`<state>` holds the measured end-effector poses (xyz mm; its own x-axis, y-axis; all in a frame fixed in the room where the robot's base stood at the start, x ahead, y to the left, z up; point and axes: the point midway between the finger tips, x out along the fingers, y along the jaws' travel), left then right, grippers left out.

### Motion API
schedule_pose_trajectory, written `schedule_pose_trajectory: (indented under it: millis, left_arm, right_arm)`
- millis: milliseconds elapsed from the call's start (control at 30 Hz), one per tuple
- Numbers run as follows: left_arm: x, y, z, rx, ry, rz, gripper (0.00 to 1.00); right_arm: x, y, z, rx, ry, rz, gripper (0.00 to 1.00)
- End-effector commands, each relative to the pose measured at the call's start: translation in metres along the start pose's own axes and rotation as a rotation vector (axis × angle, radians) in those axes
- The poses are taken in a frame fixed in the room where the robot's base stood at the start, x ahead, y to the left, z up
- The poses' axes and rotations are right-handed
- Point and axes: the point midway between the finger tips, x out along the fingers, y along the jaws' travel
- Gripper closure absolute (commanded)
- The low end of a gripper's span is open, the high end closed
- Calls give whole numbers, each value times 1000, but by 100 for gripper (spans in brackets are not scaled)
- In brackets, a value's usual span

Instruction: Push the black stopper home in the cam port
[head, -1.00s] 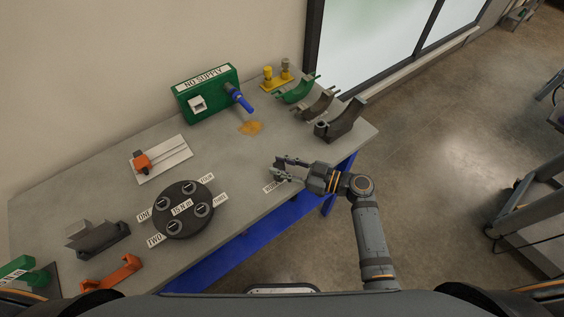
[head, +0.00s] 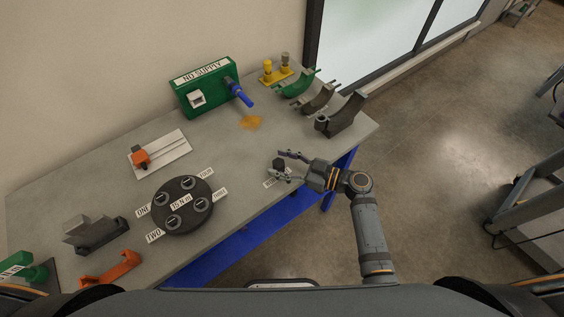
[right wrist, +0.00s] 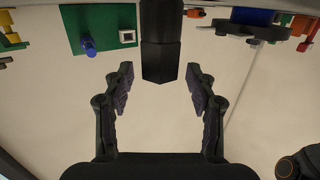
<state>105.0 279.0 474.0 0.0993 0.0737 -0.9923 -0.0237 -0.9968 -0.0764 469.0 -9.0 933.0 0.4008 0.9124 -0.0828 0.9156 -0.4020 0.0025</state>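The black stopper (head: 279,164) stands near the table's front edge in the head view, behind a small white label. In the right wrist view it appears as a dark faceted piece (right wrist: 161,58) coming down from the top centre. My right gripper (head: 287,166) is open, with one finger on each side of it. In the right wrist view both fingertips (right wrist: 161,82) are spread, with a clear gap between each and the dark piece. I cannot make out the cam port or how deep the stopper sits. My left gripper is not in view.
A round black plate (head: 181,224) with numbered labels lies left of my right gripper. A green supply box (head: 207,90) with a blue handle stands at the back. Curved saddles (head: 341,117) line the right end. The grey tabletop (head: 225,155) between is mostly clear.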

Motion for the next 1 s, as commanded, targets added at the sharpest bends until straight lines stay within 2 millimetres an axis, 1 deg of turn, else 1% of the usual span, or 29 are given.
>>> schedule_pose_trajectory:
  millis: [233, 333, 433, 600, 700, 833, 1000]
  left_arm:
    - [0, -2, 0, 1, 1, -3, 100]
    - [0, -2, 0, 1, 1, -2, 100]
    - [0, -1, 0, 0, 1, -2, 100]
    - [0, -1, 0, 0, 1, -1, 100]
    - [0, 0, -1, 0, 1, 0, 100]
    - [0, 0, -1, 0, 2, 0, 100]
    - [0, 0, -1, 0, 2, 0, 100]
  right_arm:
    - [-1, 0, 0, 0, -1, 0, 42]
    - [-10, 0, 1, 0, -3, 1, 42]
    - [-29, 0, 2, -2, -7, -1, 42]
    - [-73, 0, 3, -1, -9, -2, 42]
    - [-94, -1, 1, -1, -7, -3, 42]
    - [-112, 0, 1, -1, -4, -1, 42]
    - [-120, 0, 0, 0, 0, -1, 42]
